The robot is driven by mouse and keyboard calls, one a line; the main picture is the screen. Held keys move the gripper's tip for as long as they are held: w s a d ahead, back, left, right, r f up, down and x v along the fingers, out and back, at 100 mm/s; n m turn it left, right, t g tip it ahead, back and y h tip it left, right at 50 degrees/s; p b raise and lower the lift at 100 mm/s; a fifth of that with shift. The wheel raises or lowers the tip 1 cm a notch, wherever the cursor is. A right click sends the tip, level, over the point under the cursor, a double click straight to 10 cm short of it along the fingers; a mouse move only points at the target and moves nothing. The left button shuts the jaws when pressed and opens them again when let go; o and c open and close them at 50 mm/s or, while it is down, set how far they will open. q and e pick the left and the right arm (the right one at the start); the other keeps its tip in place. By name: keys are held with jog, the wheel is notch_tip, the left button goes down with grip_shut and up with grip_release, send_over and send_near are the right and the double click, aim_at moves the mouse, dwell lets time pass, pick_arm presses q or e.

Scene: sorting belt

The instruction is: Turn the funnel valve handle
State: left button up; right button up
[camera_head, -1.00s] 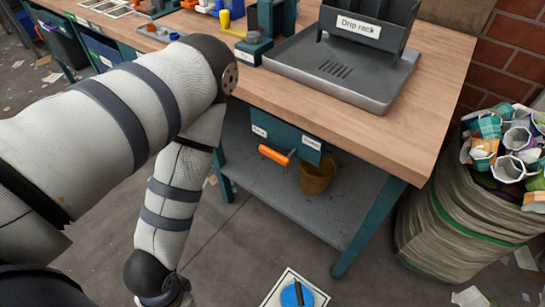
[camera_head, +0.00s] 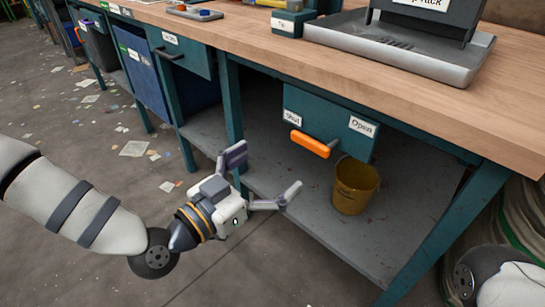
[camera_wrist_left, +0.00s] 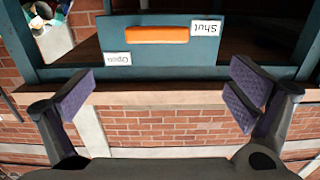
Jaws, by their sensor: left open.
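The orange valve handle (camera_head: 310,143) sits on the front of a teal panel (camera_head: 350,142) under the bench top. Its bar lies sideways, with its left end close to the "Shut" label (camera_head: 292,117); the "Open" label (camera_head: 362,126) is farther right. My left gripper (camera_head: 264,178) is open and empty, in front of and lower left of the handle, apart from it. In the left wrist view the picture is upside down; the handle (camera_wrist_left: 157,35) shows beyond the spread fingers (camera_wrist_left: 162,93), touching neither. The funnel is not clearly seen. My right gripper is out of view.
A yellow bucket (camera_head: 355,186) stands on the grey lower shelf (camera_head: 345,235) below the panel. The wooden bench top (camera_head: 400,88) overhangs the handle, and a teal leg (camera_head: 447,230) stands to the right. A blue bin (camera_head: 140,70) is at left. Open floor lies in front.

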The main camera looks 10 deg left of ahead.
aim_at(308, 140)
pick_arm(q)
jog(key=b+x, duration=0.1)
jog(key=x, duration=1.1)
jog(key=shift+d+b, duration=0.15)
jog(key=shift+b, duration=0.25)
jog(key=shift+s, duration=0.1)
jog(key=c, duration=1.7)
jog(key=shift+r, duration=0.1)
